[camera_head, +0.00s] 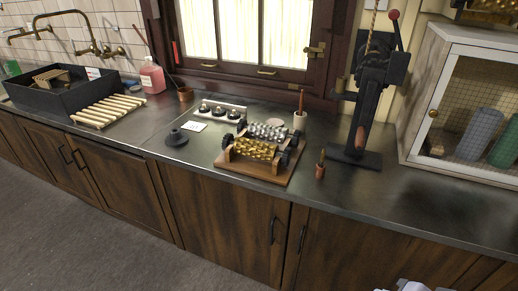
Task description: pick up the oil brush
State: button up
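Several brush-like things stand on the counter, and I cannot tell for sure which is the oil brush. A white cup (300,120) behind the roller machine holds an upright brown handle (301,101). A small copper-coloured pot (320,172) at the counter's front, right of the machine, has a thin dark stem (322,156) rising from it. A thin reddish stick (143,38) leans near the window above another copper pot (185,94). Any bristles are hidden or too small to see. My gripper is not recognisable; only a pale piece, likely mine, shows at the bottom edge.
The roller machine (252,150) with brass and steel rollers sits on a wooden base. A black press (365,110) stands right of it, beside a white mesh-front cabinet (470,100). A black funnel-like piece (177,138) and wooden rack (108,110) lie left. The right front counter is clear.

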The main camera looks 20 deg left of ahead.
aim_at(302, 96)
jog(key=i+j+u, duration=0.5)
jog(key=i, duration=0.35)
jog(key=j, duration=0.15)
